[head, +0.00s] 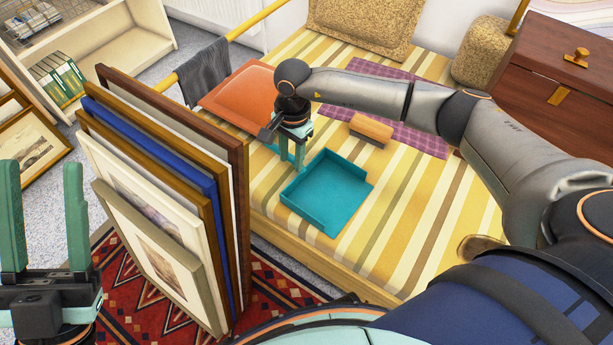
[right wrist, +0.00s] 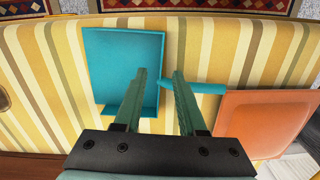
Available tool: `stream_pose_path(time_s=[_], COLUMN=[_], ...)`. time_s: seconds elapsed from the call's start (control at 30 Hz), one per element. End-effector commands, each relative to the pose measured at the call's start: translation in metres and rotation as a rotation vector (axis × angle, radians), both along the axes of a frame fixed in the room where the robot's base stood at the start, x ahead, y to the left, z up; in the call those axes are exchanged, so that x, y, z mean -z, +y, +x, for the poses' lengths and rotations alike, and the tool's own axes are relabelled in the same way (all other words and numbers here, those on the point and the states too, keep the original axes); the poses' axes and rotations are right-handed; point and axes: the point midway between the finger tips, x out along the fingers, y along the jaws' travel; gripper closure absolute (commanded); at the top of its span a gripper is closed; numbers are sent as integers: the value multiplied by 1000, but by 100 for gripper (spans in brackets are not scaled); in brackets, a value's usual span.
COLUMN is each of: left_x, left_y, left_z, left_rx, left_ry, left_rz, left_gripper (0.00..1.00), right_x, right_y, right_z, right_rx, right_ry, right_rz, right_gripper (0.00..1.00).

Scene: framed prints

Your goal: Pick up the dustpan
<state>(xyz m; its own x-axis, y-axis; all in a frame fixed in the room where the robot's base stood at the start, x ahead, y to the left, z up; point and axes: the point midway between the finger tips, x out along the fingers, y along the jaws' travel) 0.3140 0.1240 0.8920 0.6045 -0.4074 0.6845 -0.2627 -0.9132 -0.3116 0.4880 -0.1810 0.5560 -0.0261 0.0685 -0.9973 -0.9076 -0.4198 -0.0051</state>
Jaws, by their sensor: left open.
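The teal dustpan (head: 330,190) lies flat on the striped bed cover. Its shallow pan also shows in the right wrist view (right wrist: 125,65), left of my fingers, with its round handle (right wrist: 207,88) reaching to the right. My right gripper (head: 291,152) points down beside the pan at the handle end. In the right wrist view its two fingers (right wrist: 159,74) are apart with nothing gripped; the right finger covers part of the handle. I cannot tell whether it touches. My left gripper (head: 42,180) is open and empty at the lower left, far from the dustpan.
A wooden brush-like block (head: 371,130) lies behind the dustpan on a purple checked cloth (head: 410,133). An orange cushion (head: 240,98) lies to the left. Framed prints (head: 170,190) stand upright between my left gripper and the bed. A wooden chest (head: 550,90) stands at right.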

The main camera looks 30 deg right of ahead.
Motion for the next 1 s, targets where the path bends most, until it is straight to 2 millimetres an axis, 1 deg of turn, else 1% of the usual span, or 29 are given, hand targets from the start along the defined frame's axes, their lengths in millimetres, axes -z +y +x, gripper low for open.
stream_pose_path(time_s=[0.03, 0.1, 0.17, 0.4, 0.5, 0.67, 0.77, 1.0], left_x=[0, 1, 4, 21, 25, 28, 33, 53], left_y=[0, -1, -1, -2, -3, -3, -3, -5], left_z=[-2, -3, -3, -2, -2, -2, -2, -1], left_rx=[3, 5, 8, 25, 27, 28, 27, 21], left_ry=[-9, -13, -13, 3, 7, 10, 11, 12], left_rz=[-1, -2, -3, -15, -16, -16, -13, 5], left_gripper=[50, 50, 50, 50, 50, 50, 50, 50], right_x=[-1, 1, 8, 52, 64, 72, 80, 116], right_y=[-10, -17, -20, -20, -19, -20, -20, -21], right_z=[5, 9, 10, 9, 9, 9, 9, 8], right_rx=[-8, -14, -18, -17, -17, -17, -17, -17], right_ry=[-11, -17, -20, -18, -21, -21, -21, -21], right_rz=[-35, -61, -73, -72, -70, -70, -70, -68], right_gripper=[60, 60, 60, 60, 60, 60, 60, 60])
